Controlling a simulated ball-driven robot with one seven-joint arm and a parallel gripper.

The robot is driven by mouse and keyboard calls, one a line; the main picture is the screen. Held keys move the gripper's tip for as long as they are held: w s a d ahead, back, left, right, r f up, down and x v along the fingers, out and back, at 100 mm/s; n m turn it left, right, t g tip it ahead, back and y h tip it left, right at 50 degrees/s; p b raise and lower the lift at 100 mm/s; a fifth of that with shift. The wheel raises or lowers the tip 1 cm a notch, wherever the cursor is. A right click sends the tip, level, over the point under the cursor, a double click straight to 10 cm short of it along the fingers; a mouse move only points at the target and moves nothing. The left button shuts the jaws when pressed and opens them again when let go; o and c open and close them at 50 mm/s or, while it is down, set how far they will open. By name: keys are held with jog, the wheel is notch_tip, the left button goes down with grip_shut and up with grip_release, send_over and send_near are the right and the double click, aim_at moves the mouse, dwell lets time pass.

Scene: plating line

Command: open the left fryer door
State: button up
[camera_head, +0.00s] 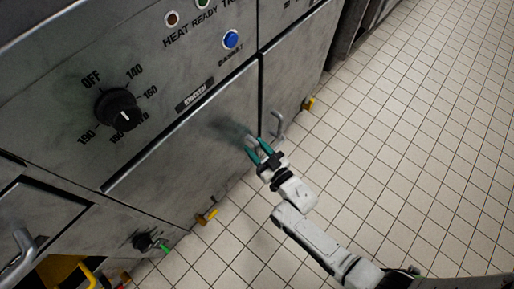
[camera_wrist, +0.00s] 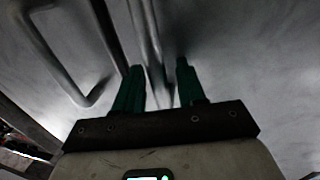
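The left fryer door (camera_head: 190,155) is a grey metal panel, flush with the fryer front in the head view. My gripper (camera_head: 258,147) is at its right edge, beside the seam to the neighbouring door. In the wrist view, the green fingers of my gripper (camera_wrist: 157,85) are apart. A metal handle bar (camera_wrist: 146,35) runs down between them, with gaps visible, so they do not look clamped on it. In the head view this handle is mostly hidden by the fingers.
The neighbouring right door (camera_head: 293,75) has its own handle (camera_head: 278,125), close to the right of my gripper. A black dial (camera_head: 118,108) and blue button (camera_head: 231,39) are above. A yellow-tipped fitting (camera_head: 206,216) sticks out below. The tiled floor (camera_head: 420,130) is clear at the right.

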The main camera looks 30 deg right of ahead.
jog(key=shift+c, duration=0.5)
grip_shut()
jog(key=shift+s, duration=0.1)
